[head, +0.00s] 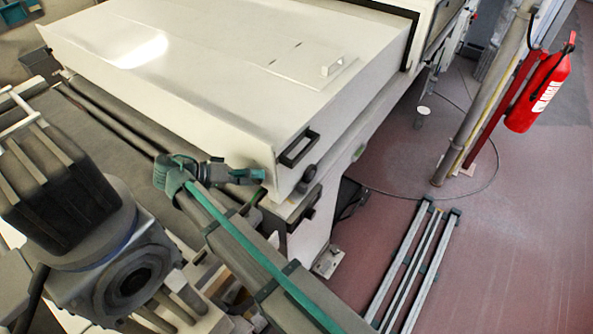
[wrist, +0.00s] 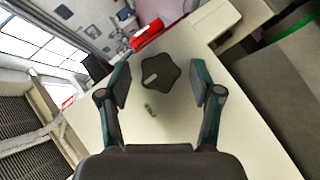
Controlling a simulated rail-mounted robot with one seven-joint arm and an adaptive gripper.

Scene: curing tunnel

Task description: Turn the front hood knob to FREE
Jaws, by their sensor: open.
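The black star-shaped knob (wrist: 161,72) sits on a white panel (wrist: 185,125) in the wrist view. It has a pale mark on its face, and a small grey mark lies on the panel below it. My gripper (wrist: 161,82) is open, with one finger on each side of the knob in that view and visible gaps to both. I cannot tell how far the fingertips are from the panel. In the head view my gripper (head: 262,175) is at the near corner of the white hood (head: 210,75). A dark round knob (head: 308,174) shows there; I cannot tell if it is the same one.
Metal rails (head: 415,265) lie on the reddish floor, which is otherwise mostly clear there.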

